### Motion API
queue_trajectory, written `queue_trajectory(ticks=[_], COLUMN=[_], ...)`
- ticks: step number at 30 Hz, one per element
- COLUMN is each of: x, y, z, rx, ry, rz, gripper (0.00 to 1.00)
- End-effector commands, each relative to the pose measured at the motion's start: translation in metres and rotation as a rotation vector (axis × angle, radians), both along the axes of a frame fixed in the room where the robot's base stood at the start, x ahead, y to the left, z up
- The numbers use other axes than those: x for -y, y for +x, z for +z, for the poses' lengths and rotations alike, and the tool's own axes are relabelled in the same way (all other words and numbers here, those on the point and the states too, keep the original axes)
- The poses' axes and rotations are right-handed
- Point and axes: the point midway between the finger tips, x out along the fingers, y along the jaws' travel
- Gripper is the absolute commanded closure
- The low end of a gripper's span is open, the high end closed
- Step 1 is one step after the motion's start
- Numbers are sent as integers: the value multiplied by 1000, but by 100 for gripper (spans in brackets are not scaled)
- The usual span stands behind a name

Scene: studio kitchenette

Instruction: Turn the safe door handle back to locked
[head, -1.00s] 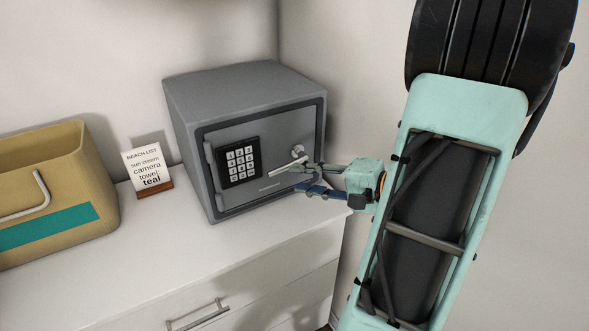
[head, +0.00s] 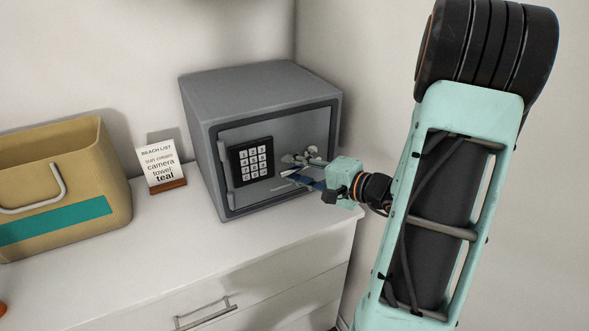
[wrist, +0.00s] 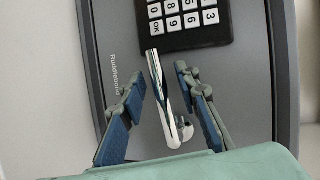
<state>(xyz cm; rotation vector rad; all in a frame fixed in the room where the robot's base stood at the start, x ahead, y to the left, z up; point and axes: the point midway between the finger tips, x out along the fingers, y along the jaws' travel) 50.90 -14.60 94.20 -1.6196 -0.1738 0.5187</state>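The grey safe (head: 262,95) stands on the white cabinet with its door closed. Its silver lever handle (wrist: 160,85) shows clearly in the wrist view, running from its pivot towards the black keypad (head: 250,162), slightly aslant. My gripper (wrist: 158,76) is open, with one blue-padded finger on each side of the lever and a gap visible on at least the left side. In the head view my gripper (head: 288,168) is at the right part of the door, and its fingers partly hide the handle. Whether a finger touches the lever is unclear.
A small beach list card (head: 161,163) stands left of the safe. A tan bin (head: 110,195) with a teal stripe is farther left. The cabinet top (head: 200,240) in front of the safe is clear. A wall is close on the right.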

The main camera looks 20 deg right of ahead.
Motion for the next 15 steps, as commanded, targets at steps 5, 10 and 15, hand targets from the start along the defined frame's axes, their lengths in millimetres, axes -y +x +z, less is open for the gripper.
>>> queue_trajectory(ticks=[5,10,15], x=[-1,-1,-1], y=[3,2,2], z=[-1,-1,-1], rx=[0,0,0], ry=[0,0,0], rz=[0,0,0], gripper=[71,75,94])
